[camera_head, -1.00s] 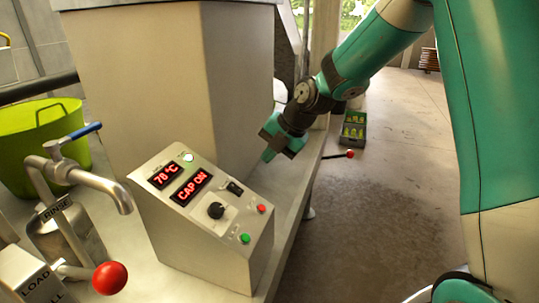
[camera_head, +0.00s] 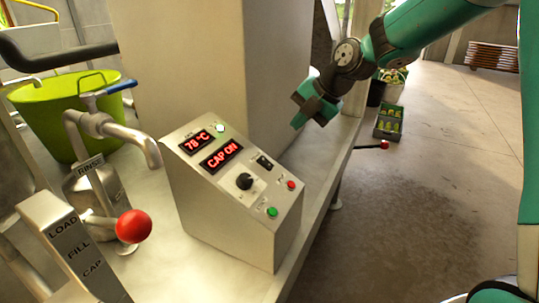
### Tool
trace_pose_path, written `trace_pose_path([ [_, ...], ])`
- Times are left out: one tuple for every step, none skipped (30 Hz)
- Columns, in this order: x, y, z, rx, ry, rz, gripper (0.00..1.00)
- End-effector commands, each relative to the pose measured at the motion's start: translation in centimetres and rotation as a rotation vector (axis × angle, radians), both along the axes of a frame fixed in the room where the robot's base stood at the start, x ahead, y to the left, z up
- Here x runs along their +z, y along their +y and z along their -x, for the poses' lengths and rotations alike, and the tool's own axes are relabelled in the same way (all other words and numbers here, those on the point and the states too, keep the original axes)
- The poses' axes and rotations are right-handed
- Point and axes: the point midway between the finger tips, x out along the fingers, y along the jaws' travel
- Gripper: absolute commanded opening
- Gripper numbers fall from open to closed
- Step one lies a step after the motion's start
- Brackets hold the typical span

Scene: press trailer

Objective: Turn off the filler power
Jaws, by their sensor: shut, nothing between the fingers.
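The filler control box (camera_head: 232,215) stands on the metal bench with a sloped front panel. Its red displays read "78 °C" (camera_head: 197,142) and "CAP ON" (camera_head: 221,156). A lit pale-green lamp (camera_head: 220,128) sits at its top. The panel carries a black rocker switch (camera_head: 264,162), a black knob (camera_head: 244,181), a red button (camera_head: 291,185) and a green button (camera_head: 272,212). The small labels are too blurred to read. My gripper (camera_head: 297,124) is shut and empty, up and to the right of the box, apart from it, its tip pointing down and left.
A large metal column (camera_head: 205,60) rises behind the box. Left are a rinse tap (camera_head: 100,125), a lever with a red ball (camera_head: 133,226), a LOAD/FILL/CAP post (camera_head: 70,240) and a green tub (camera_head: 40,112). A red-knobbed lever (camera_head: 384,145) juts from the bench's right edge. A bottle crate (camera_head: 388,124) stands beyond.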

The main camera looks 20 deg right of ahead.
Motion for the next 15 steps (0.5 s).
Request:
trace_pose_path([
  [-0.2,0.2,-0.1,0.001,0.002,0.0,0.0],
  [-0.4,0.3,-0.2,0.001,0.002,0.0,0.0],
  [-0.8,0.4,-0.4,0.0,0.003,0.0,0.0],
  [-1.2,0.6,-0.5,0.001,0.004,0.0,0.0],
  [-1.6,0.9,-0.7,0.001,0.005,-0.001,0.0],
  [-2.2,1.2,-1.0,0.003,0.005,-0.001,0.0],
  [-2.6,1.4,-1.2,0.002,0.005,-0.001,0.0],
  [-3.2,1.7,-1.5,0.002,0.005,-0.001,0.0],
  [-3.9,2.0,-1.8,0.003,0.006,0.0,0.0],
  [-4.4,2.3,-2.0,0.003,0.006,0.0,0.0],
  [-5.0,2.6,-2.3,0.003,0.007,-0.001,0.0],
  [-5.7,3.0,-2.7,0.003,0.005,-0.001,0.0],
  [-6.2,3.2,-2.9,0.003,0.006,0.0,0.0],
  [-6.7,3.5,-3.2,0.002,0.004,0.0,0.0],
  [-7.4,3.8,-3.5,0.002,0.005,0.001,0.0],
])
